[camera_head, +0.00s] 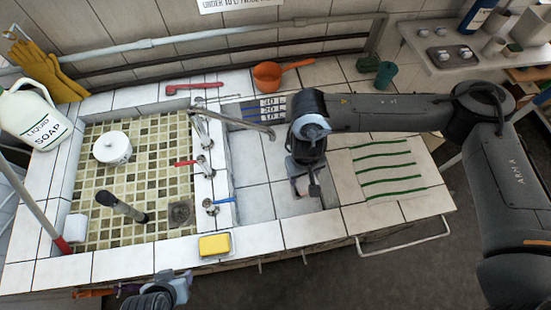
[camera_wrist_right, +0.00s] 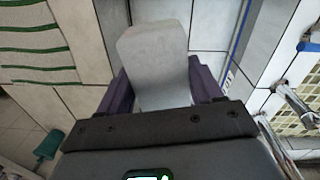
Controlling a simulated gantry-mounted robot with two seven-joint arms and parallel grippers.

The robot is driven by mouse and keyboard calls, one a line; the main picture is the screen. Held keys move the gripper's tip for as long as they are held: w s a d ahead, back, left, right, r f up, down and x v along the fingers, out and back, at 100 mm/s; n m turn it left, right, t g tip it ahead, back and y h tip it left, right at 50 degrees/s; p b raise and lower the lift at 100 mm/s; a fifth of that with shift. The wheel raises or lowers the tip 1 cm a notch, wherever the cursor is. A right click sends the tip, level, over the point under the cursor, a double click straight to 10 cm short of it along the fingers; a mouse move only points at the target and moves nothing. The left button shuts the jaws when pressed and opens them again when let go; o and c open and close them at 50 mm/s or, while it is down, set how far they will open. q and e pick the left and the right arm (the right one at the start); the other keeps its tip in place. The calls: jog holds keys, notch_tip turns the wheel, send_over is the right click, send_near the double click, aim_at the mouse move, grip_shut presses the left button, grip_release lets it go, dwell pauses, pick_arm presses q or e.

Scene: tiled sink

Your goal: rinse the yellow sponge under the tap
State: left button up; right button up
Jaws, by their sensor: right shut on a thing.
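The yellow sponge (camera_head: 214,245) lies on a white dish (camera_head: 203,255) on the sink's front rim. The tap's metal spout (camera_head: 240,122) reaches right over the plain basin; its red handle (camera_head: 186,162) and blue handle (camera_head: 222,201) stand on the divider. No water shows. My right gripper (camera_head: 303,188) is over the right part of that basin, away from the sponge. In the right wrist view its jaws are shut on a pale grey block (camera_wrist_right: 155,60). My left gripper (camera_head: 165,292) is at the bottom edge, below the sponge; its fingers are unclear.
The left, mosaic-tiled basin (camera_head: 95,180) holds a white lidded pot (camera_head: 112,147) and a dark upright pipe (camera_head: 122,206). An orange pan (camera_head: 267,75) is at the back. The green-striped drainboard (camera_head: 385,170) is clear.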

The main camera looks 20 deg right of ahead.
aim_at(306, 189)
jog(key=r+p, duration=0.1)
jog(key=s+p, duration=0.1)
jog(key=p, duration=0.1)
jog(key=shift+s+a+r, duration=0.25)
jog(key=shift+r, duration=0.1)
jog(key=shift+s+a+r+p, duration=0.25)
jog(key=shift+s+r+p, duration=0.45)
jog(key=shift+s+p, duration=0.2)
jog(key=shift+s+a+b, duration=0.1)
jog(key=shift+s+b, duration=0.15)
jog(key=shift+b, duration=0.05)
jog(key=shift+s+a+r, duration=0.15)
jog(key=shift+s+r, duration=0.3)
jog(key=shift+s, duration=0.05)
jog(key=shift+w, duration=0.1)
